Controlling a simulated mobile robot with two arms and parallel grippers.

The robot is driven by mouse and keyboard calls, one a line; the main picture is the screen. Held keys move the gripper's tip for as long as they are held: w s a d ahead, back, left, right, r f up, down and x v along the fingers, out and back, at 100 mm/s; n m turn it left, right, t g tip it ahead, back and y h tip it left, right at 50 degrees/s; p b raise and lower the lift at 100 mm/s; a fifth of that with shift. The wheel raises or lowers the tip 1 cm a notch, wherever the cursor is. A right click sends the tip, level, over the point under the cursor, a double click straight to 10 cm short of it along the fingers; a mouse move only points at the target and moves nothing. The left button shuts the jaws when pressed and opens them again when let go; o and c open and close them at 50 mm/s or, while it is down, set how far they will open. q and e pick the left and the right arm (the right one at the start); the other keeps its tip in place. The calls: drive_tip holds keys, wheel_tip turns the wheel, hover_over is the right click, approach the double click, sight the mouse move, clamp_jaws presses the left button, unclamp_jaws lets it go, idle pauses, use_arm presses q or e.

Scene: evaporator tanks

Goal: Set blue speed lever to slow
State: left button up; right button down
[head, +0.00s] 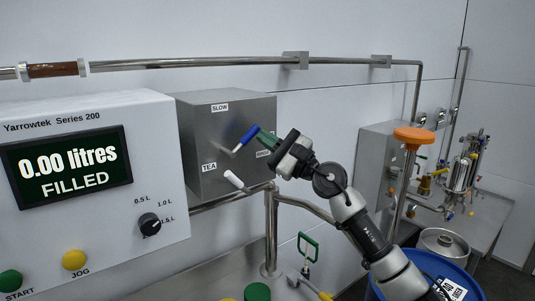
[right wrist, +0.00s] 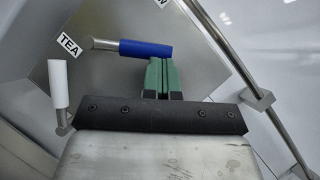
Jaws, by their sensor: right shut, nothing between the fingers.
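The blue lever (head: 248,135) sits on the front of a grey metal box (head: 200,130). Its handle tilts up and to the right from its pivot, below the SLOW label (head: 220,107). The blue handle also shows in the right wrist view (right wrist: 145,48). My right gripper (head: 262,136) is shut and empty, its green fingertips right beside the handle's end. In the right wrist view the fingertips (right wrist: 160,62) lie just under the handle; I cannot tell if they touch. My left gripper is out of view.
A white lever (head: 233,179) sits lower on the box, near the TEA label (head: 209,167). A label to the right is partly hidden by my gripper. A white control panel (head: 90,180) stands at left, and a steel pipe (head: 270,215) runs below the box.

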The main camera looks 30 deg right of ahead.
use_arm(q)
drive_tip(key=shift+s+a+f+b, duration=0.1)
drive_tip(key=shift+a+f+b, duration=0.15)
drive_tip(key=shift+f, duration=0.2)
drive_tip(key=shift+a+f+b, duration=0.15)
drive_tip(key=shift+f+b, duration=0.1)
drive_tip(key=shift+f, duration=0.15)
use_arm(e)
drive_tip(key=a+r+n+g, duration=0.4)
drive_tip(key=n+g, duration=0.2)
drive_tip(key=n, duration=0.5)
drive_tip(key=shift+s+a+r, duration=0.35)
drive_tip(key=shift+a, duration=0.05)
